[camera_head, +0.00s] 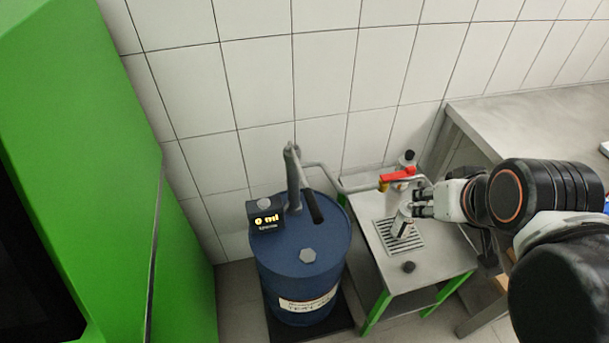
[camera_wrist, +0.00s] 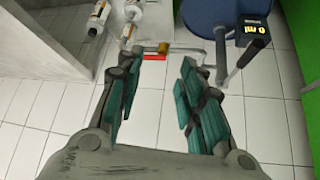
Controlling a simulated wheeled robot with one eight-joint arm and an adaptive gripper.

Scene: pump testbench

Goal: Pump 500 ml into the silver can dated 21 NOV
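My gripper (camera_head: 418,203) is in front of the spout and close to the red valve handle (camera_head: 398,174). In the wrist view the gripper (camera_wrist: 162,72) has its teal fingers apart, with only floor tiles and the pump's outlet pipe between them. A silver can (camera_head: 403,226) with a pale label stands over the grate, partly hidden by my gripper. In the wrist view, silver cans (camera_wrist: 98,20) with labels show at the upper left; their dates are too small to read. The pump (camera_head: 293,180) stands on the blue drum (camera_head: 318,243). Its display (camera_wrist: 256,29) reads 0 ml.
A low metal table (camera_head: 418,272) with a grate (camera_head: 385,237) and a black knob or cap (camera_head: 408,267) stands right of the drum. A large green cabinet (camera_head: 150,230) is at the left. A grey workbench (camera_head: 530,115) is at the right, against the tiled wall.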

